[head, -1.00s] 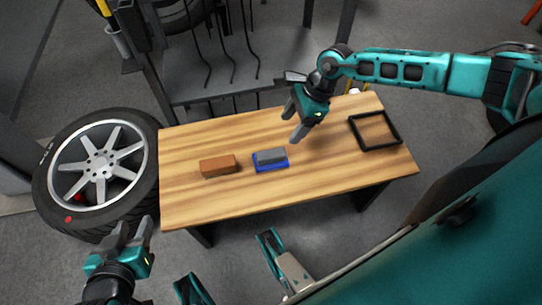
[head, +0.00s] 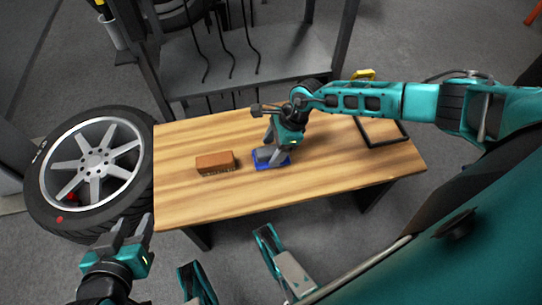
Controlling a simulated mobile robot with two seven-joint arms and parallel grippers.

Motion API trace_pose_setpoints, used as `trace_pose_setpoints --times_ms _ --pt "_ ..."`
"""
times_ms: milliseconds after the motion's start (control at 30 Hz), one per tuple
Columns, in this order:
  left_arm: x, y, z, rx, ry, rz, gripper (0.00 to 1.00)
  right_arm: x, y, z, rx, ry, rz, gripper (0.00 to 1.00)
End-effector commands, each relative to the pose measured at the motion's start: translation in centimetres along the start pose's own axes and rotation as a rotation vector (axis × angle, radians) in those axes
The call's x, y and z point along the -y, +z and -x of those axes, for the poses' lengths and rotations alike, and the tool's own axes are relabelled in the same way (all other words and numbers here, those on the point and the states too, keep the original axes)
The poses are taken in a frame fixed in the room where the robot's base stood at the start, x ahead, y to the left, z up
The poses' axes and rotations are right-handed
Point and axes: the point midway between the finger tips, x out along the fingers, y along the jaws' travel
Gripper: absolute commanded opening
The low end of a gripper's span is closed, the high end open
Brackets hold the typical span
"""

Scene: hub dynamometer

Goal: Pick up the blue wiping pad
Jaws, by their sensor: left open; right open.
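The blue wiping pad (head: 262,163), with a grey upper part, lies on the wooden table (head: 330,174) near its middle. My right gripper (head: 272,150) is open and down at the pad, its fingers pointing at it and covering part of it. I cannot tell whether the fingers touch the pad. My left gripper (head: 133,226) is open and empty, in front of the table's left end, well away from the pad.
A brown brush-like block (head: 215,161) lies just left of the pad. A black square frame (head: 383,142) lies at the table's right end.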

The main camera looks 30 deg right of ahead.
Motion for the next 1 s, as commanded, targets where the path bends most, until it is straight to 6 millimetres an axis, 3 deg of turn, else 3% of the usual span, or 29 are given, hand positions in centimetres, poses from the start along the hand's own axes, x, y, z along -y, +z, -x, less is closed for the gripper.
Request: trace_pose_setpoints --times_ms 200,833,1000 --pt "-0.04 -0.49 -0.05 -0.009 0.001 -0.001 0.43 0.02 0.01 -0.03 0.000 -0.001 0.000 0.67" --pt "-0.02 -0.22 -0.04 -0.005 0.001 0.001 0.43 0.02 0.00 0.00 0.000 -0.001 0.000 0.07" --pt "-0.06 0.07 0.04 0.001 0.001 0.003 0.43 0.04 0.01 0.02 0.000 -0.001 0.000 0.07"
